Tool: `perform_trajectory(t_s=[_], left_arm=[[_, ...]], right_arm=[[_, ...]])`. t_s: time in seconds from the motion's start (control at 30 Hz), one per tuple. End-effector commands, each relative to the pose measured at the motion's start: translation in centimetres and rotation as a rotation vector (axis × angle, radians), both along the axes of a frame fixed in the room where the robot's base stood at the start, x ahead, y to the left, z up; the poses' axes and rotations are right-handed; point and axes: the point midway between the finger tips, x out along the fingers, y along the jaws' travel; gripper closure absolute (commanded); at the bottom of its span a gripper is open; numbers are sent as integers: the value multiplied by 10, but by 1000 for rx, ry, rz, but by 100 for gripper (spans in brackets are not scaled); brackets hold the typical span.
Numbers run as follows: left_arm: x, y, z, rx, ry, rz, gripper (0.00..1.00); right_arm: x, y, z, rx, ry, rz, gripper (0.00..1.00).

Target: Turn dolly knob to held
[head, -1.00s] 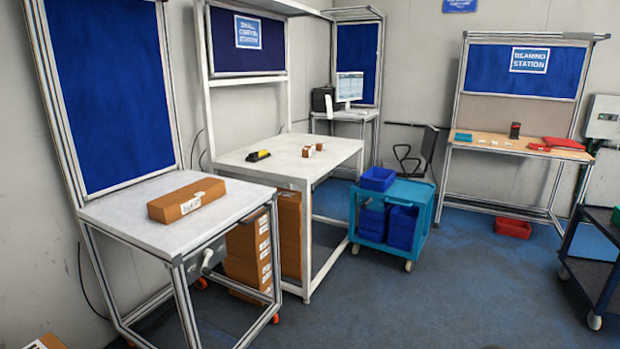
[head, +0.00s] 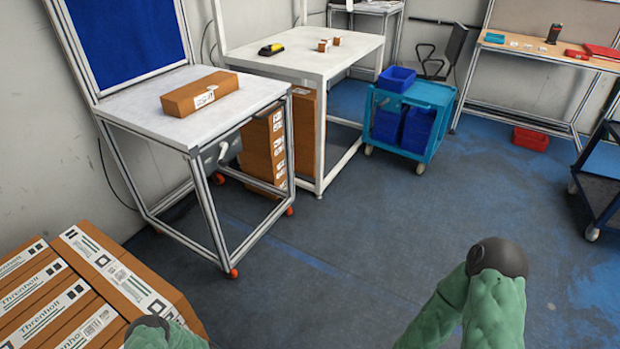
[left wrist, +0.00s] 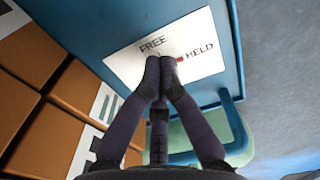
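In the left wrist view a white label plate (left wrist: 125,61) sits on a blue dolly panel (left wrist: 90,20). It reads FREE at the upper left and HELD at the right. A small red mark (left wrist: 180,59), apparently part of the knob, shows just right of my fingertips, beside HELD. My left gripper (left wrist: 160,66) has its two fingertips together in front of the plate, covering most of the knob. I cannot tell whether they touch or grip it. In the head view only green arm parts of mine show; my right gripper is out of view.
Stacked brown Threnholt cartons (head: 60,300) fill the lower left. A grey-topped table (head: 140,100) holds a brown box (head: 199,93). A teal cart (head: 430,95) with blue bins stands farther back. The blue floor (head: 350,230) in the middle is clear.

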Motion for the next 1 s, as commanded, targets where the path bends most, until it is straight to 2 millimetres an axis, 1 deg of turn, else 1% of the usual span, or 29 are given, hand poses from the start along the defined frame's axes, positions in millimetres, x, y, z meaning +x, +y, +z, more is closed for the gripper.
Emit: perform_trajectory(t_s=[0.13,0.23,0.73,0.83,1.0], left_arm=[[1,2,1,0,1,1,100],[1,3,6,0,1,1,100],[2,4,58,2,0,1,100],[2,4,62,3,0,1,100],[1,4,60,3,0,1,100]], right_arm=[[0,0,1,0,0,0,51],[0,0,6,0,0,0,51],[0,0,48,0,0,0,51],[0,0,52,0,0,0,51],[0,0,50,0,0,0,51]])
